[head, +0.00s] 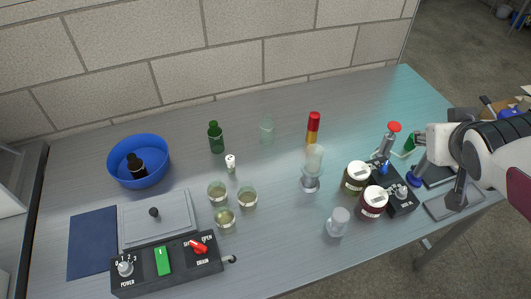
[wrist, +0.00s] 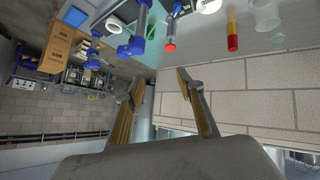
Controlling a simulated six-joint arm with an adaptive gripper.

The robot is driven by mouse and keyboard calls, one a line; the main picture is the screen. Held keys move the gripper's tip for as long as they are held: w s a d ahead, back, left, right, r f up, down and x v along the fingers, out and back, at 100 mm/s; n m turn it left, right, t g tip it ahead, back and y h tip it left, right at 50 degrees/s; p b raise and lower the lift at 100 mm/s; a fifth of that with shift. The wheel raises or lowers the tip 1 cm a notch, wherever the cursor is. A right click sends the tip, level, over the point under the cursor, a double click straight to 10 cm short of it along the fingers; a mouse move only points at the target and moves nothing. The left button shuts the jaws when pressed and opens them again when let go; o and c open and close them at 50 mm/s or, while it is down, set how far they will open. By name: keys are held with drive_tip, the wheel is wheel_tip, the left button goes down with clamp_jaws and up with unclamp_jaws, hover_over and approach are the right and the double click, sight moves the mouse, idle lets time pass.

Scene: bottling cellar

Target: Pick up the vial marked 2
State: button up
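A small white piece with dark marks (head: 230,162) stands near the middle of the table in the head view. Three small glass jars with yellowish contents stand just in front of it: a left one (head: 217,190), a right one (head: 247,197) and a front one (head: 225,219). My gripper (wrist: 160,79) shows in the wrist view with its two fingers spread apart and nothing between them. It is far to the right of these things, by the table's right end.
A blue bowl (head: 123,180) holds a dark bottle. A control box (head: 190,262) is at the front left. A green bottle (head: 216,138), a red-topped tube (head: 313,128) and two lidded jars (head: 354,181) (head: 372,206) stand on the table. A brick wall runs behind.

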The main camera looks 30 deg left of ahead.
drive_tip(key=w+a+f+n+y, duration=0.25)
drive_tip(key=w+a, duration=0.45)
drive_tip(key=a, duration=0.4)
drive_tip(key=n+g+y, duration=0.9)
drive_tip(key=n+y, duration=0.1)
hover_over(231, 165)
drive_tip(key=d, duration=0.2)
wheel_tip(231, 165, down, 18)
drive_tip(key=shift+w+r, duration=0.1)
drive_tip(key=shift+w, duration=0.25)
drive_tip(key=shift+f, duration=1.75)
